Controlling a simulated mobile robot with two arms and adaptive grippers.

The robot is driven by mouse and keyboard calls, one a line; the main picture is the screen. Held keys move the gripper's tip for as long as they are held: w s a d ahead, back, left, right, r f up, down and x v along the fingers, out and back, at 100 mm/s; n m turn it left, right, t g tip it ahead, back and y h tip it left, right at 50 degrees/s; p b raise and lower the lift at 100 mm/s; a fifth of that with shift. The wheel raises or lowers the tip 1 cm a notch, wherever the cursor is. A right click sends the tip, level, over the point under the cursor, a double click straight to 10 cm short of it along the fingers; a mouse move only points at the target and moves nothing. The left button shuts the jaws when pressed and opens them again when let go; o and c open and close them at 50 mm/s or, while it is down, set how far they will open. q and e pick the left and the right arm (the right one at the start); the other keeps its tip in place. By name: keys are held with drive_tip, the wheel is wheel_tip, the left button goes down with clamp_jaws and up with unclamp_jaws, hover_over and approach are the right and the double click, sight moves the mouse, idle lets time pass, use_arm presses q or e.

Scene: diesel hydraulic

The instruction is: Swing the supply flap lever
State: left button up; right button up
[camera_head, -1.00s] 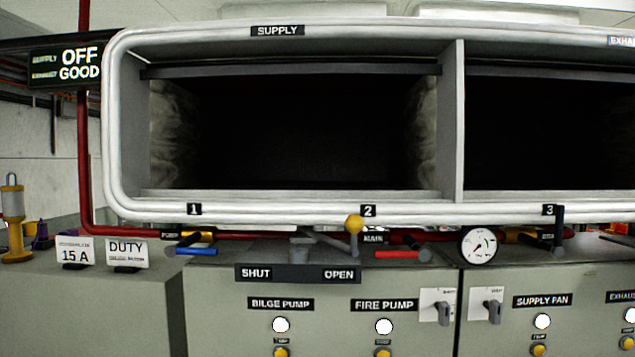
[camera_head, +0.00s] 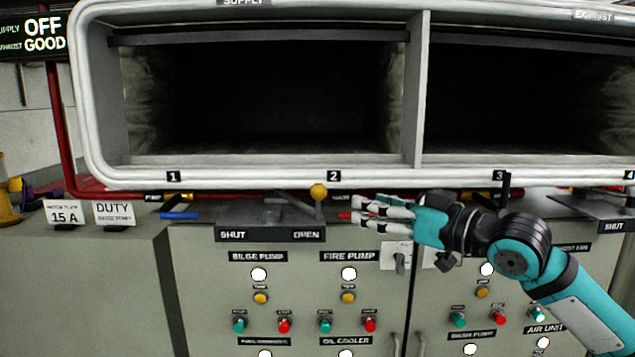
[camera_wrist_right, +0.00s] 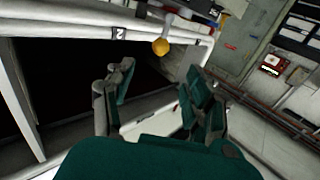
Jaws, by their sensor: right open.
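The supply flap lever (camera_head: 295,203) is a grey arm with a yellow ball knob (camera_head: 318,191) at its end. It sits above the SHUT/OPEN plate (camera_head: 270,234), with the knob toward the OPEN side. My right gripper (camera_head: 355,209) reaches in from the right, its fingers pointing left and apart, just right of the knob and not visibly touching it. In the right wrist view the knob (camera_wrist_right: 161,46) shows beyond the open, empty fingers (camera_wrist_right: 150,100). The red valve handle is mostly hidden behind the fingers. My left gripper is out of view.
The SUPPLY duct opening (camera_head: 265,100) stands behind, with its white frame (camera_head: 250,178) low over the bench. A blue handle (camera_head: 180,215) lies left of the lever. Pump switches and buttons cover the cabinet front below. The gauge is hidden by my arm.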

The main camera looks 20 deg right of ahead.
sight(325, 191)
drive_tip(key=p+x, duration=0.3)
drive_tip(key=x, duration=0.9)
drive_tip(key=shift+r+p, duration=0.1)
drive_tip(key=shift+p, duration=0.3)
drive_tip(key=shift+w+a, duration=0.45)
drive_tip(key=shift+w, duration=0.15)
drive_tip(key=shift+c, duration=0.3)
clamp_jaws()
